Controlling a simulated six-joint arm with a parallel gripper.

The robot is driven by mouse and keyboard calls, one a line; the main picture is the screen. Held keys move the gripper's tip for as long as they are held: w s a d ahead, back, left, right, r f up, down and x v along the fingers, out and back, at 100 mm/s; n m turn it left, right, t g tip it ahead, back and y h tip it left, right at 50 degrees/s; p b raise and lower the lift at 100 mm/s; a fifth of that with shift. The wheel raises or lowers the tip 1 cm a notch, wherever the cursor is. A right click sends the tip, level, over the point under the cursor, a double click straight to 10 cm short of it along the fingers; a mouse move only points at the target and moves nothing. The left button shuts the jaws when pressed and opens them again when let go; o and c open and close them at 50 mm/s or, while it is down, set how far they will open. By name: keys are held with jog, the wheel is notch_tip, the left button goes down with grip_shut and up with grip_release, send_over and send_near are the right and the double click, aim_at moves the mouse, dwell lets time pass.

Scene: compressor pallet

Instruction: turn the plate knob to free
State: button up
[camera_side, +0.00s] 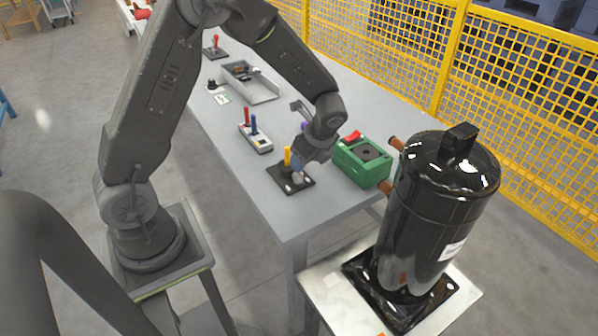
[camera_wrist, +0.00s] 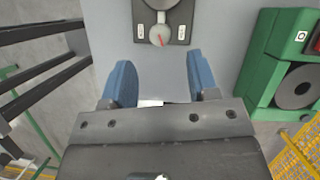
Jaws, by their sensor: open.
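The black plate (camera_wrist: 172,12) is at the top of the wrist view, with a grey round knob (camera_wrist: 160,33) on it. A red mark on the knob points roughly toward my gripper. A small white label sits on each side of the knob; their text is too small to read. In the side view the plate (camera_side: 279,180) lies on the near part of the table, with the pale knob (camera_side: 297,178) on it. My gripper (camera_wrist: 159,78) is open, its blue fingers apart and empty. It hangs close above the plate in the side view, not around the knob.
A yellow upright handle (camera_side: 287,157) stands by the plate. A green box (camera_side: 362,163) is close on the right. A box with red and blue levers (camera_side: 257,139) and a grey tray (camera_side: 250,86) are farther back. A black compressor (camera_side: 435,215) stands in front at right.

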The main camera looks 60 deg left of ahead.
aim_at(298, 177)
jog(key=x, duration=0.6)
jog(key=shift+a+f, duration=0.15)
jog(key=shift+f, duration=0.2)
jog(key=c, duration=0.9)
jog(key=shift+n+g, duration=0.3)
jog(key=shift+n, duration=0.5)
jog(key=o, duration=0.9)
